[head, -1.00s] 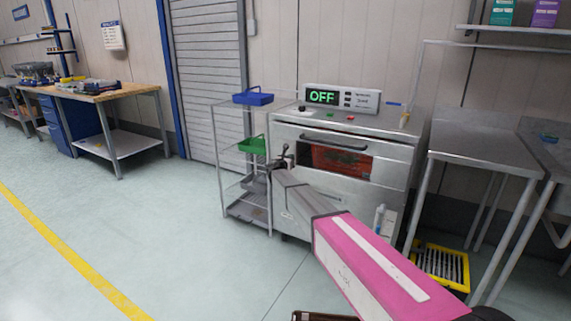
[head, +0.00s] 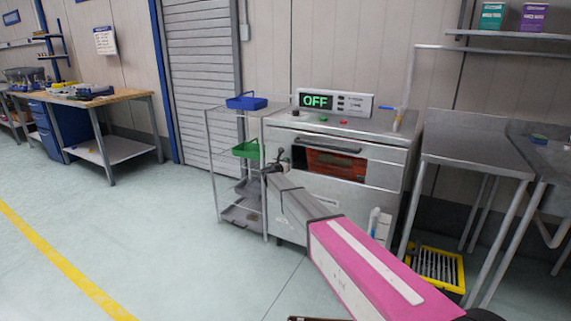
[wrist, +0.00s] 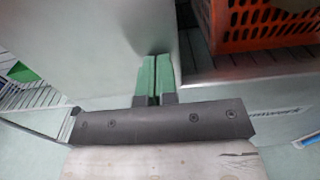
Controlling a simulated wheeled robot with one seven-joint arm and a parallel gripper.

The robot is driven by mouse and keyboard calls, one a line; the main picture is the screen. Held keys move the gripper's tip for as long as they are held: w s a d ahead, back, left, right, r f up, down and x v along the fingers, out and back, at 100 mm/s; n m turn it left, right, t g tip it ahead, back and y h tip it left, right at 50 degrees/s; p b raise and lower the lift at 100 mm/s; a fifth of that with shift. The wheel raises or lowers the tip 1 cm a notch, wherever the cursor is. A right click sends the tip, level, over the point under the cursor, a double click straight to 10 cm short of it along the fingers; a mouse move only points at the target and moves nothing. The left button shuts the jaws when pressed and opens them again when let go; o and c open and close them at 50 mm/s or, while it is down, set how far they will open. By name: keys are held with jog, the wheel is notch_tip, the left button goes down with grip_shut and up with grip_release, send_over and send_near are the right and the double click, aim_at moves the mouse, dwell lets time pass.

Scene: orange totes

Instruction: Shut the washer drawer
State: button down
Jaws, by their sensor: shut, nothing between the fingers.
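The washer (head: 390,180) is a steel cabinet with a lit OFF display on top. Its upper front holds the drawer (head: 375,172), with a dark bar handle (head: 328,143) and an opening or window showing orange. An orange tote (head: 335,164) is inside; it also shows in the wrist view (wrist: 270,25) at the upper right. My gripper (head: 277,161) is at the washer's left front side. In the wrist view its green fingertips (wrist: 157,80) are together and empty, close to a pale metal panel. Contact with the panel and how far the drawer stands out cannot be told.
A wire rack (head: 240,205) with blue (head: 246,102) and green (head: 246,149) trays stands close to the washer's left. A steel table (head: 473,148) and a yellow crate (head: 437,267) are at the right. Open floor lies at front left.

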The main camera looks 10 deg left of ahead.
jog(key=d+v, duration=0.1)
jog(key=v, duration=1.3)
jog(key=s+d+f+m+g, duration=0.3)
jog(key=s+d+m, duration=0.25)
jog(key=d, duration=0.35)
jog(key=s+d+f+m+g+h, duration=0.1)
jog(key=s+d+f+m+g, duration=0.2)
jog(key=s+d+m, duration=0.45)
jog(key=s+d+f+m+g, duration=0.2)
jog(key=s+d+f+g, duration=0.15)
jog(key=d, duration=0.65)
jog(key=s+d+f+m+g+y, duration=0.1)
jog(key=s+d+m+g+y, duration=0.1)
jog(key=s+m, duration=0.3)
jog(key=s+d+f+m+g+y, duration=0.1)
jog(key=s+m, duration=0.5)
jog(key=s, duration=0.7)
jog(key=s+d+f+m+g+y, duration=0.2)
jog(key=s+d+m+g+y, duration=0.2)
jog(key=s, duration=0.5)
jog(key=d+m+y, duration=0.1)
jog(key=d, duration=0.1)
jog(key=shift+s+d, duration=0.15)
jog(key=shift+d, duration=0.2)
